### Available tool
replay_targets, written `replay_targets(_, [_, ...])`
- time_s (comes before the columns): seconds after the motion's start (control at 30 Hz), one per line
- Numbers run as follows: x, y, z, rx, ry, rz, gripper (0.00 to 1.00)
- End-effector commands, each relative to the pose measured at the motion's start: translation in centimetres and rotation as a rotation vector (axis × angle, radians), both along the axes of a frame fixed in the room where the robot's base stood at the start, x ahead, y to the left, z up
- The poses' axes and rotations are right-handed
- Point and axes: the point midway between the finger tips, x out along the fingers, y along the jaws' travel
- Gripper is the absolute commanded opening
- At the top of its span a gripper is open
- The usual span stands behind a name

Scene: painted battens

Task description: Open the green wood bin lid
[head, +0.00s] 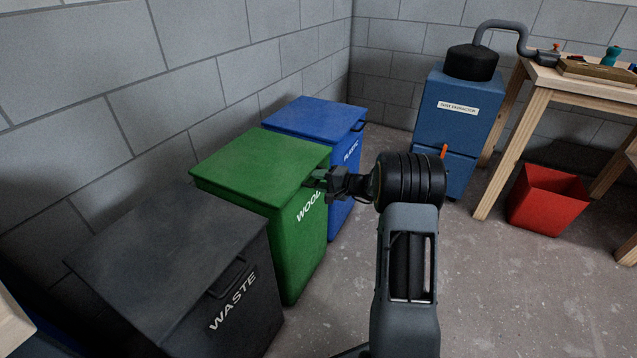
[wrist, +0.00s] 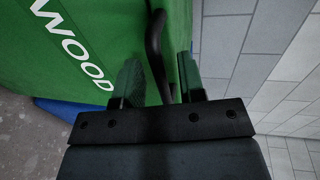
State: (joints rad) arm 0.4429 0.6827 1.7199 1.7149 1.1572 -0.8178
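The green wood bin (head: 298,245) stands against the wall with its green lid (head: 262,165) lying shut. White "WOOD" lettering is on its front, also large in the wrist view (wrist: 75,45). My gripper (head: 318,181) is at the bin's front upper edge and hides the handle in the head view. In the wrist view, the dark lid handle (wrist: 154,42) runs between the two fingers of my gripper (wrist: 158,72). The fingers are apart, with a visible gap to the handle on both sides; I see no grip on it.
A dark waste bin (head: 170,255) stands to the left and a blue plastic bin (head: 315,115) behind, both lidded. A blue dust extractor (head: 455,120), a wooden workbench (head: 540,85) and a red tub (head: 548,200) are at right. The grey floor (head: 500,290) at front right is clear.

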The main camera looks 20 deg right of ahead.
Motion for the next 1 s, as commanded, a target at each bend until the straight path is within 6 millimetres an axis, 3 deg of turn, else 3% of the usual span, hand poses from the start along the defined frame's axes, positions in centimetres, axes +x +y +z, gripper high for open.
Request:
replay_targets(0.43, [0.52,0.53,-0.14,0.000,0.000,0.001,0.37])
replay_targets(0.8, [0.49,0.49,-0.13,0.000,0.000,0.001,0.01])
replay_targets(1.0, [0.49,0.49,-0.14,0.000,0.000,0.001,0.00])
